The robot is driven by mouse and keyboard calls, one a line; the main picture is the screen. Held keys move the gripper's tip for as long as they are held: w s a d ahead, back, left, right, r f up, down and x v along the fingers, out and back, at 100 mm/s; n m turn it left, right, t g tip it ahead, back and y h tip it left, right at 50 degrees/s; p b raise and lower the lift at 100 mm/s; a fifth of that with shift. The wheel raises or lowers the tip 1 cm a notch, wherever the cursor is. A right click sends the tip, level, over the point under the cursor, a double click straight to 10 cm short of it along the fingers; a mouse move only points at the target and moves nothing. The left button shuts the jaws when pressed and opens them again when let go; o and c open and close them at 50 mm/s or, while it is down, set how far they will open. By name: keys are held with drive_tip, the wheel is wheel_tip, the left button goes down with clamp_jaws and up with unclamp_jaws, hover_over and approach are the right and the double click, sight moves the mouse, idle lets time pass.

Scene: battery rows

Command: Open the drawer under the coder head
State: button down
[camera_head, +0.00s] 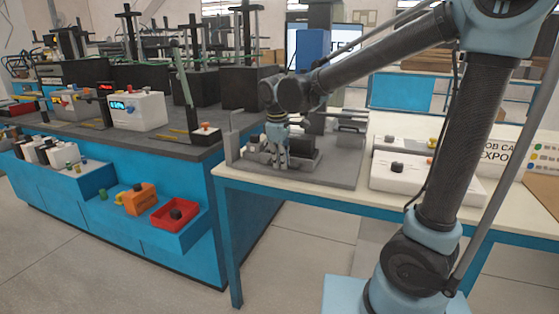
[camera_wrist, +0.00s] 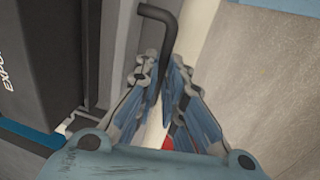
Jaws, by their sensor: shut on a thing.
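My gripper (camera_head: 281,160) points down at a dark grey unit (camera_head: 303,150) on a grey base plate (camera_head: 335,172), on the white table. In the wrist view my gripper (camera_wrist: 162,72) has its fingers close together around a dark bent bar (camera_wrist: 158,14), which runs down between them. I cannot tell for sure whether this bar is the drawer's handle. The drawer's front is not clearly visible, and I cannot make out how far it stands open. Something pale and a bit of red show between the fingers, partly hidden.
A white box (camera_head: 425,172) with knobs stands right of the base plate. A blue bench (camera_head: 110,185) with several devices is at the left. A dark panel with lettering (camera_wrist: 40,50) is left in the wrist view. The floor (camera_head: 290,270) in front is clear.

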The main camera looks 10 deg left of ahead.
drive_tip(key=shift+a, duration=0.15)
drive_tip(key=c, duration=1.7)
unclamp_jaws()
drive_tip(key=shift+r, duration=0.1)
drive_tip(key=r, duration=0.4)
drive_tip(key=s+r, duration=0.1)
drive_tip(key=r, duration=0.2)
drive_tip(key=s+r, duration=0.1)
drive_tip(key=r, duration=0.3)
drive_tip(key=shift+a+r, duration=0.1)
drive_tip(key=shift+r, duration=0.2)
